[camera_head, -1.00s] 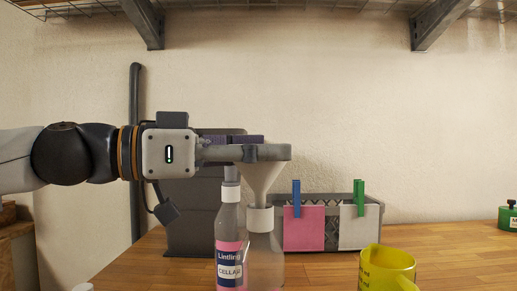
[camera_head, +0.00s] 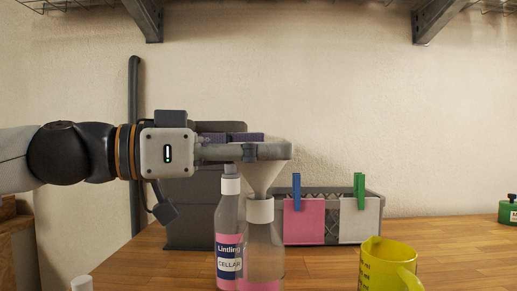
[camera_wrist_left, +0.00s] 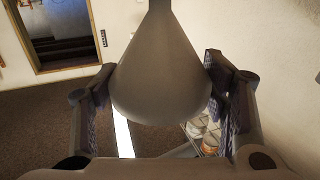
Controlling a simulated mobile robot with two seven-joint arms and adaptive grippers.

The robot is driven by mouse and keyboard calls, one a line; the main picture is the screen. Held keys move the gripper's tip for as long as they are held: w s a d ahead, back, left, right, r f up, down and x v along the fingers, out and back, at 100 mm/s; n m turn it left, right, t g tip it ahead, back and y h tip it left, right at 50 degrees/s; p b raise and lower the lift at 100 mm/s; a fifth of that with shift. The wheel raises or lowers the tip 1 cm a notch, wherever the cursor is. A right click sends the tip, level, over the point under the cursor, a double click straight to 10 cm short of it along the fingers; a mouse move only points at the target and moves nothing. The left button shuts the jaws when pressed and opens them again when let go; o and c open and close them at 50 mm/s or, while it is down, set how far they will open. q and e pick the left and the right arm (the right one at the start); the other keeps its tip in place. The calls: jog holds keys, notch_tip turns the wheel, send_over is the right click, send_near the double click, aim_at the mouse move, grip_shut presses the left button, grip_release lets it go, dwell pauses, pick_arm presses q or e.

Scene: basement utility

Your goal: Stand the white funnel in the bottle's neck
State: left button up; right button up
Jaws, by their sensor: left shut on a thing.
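My left gripper (camera_head: 268,152) is shut on the rim of the white funnel (camera_head: 262,178), which is upright with its spout down. The funnel also fills the middle of the left wrist view (camera_wrist_left: 160,75), between the two fingers (camera_wrist_left: 160,100). Below it in the head view stands a clear bottle (camera_head: 262,240) with a white neck collar (camera_head: 260,210) and pink liquid low down. The spout's lower end is hidden at the collar; I cannot tell whether it is inside the neck or behind it. My right gripper is not in view.
A labelled bottle (camera_head: 229,240) stands close at the left of the clear one. Behind are a grey bin (camera_head: 195,215) and a grey basket (camera_head: 331,210) with pegged pink and white cards. A yellow jug (camera_head: 387,265) stands at the right. Wood worktop (camera_head: 450,245) is free farther right.

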pick_arm(q)
jog(key=o, duration=1.2)
jog(key=v, duration=1.2)
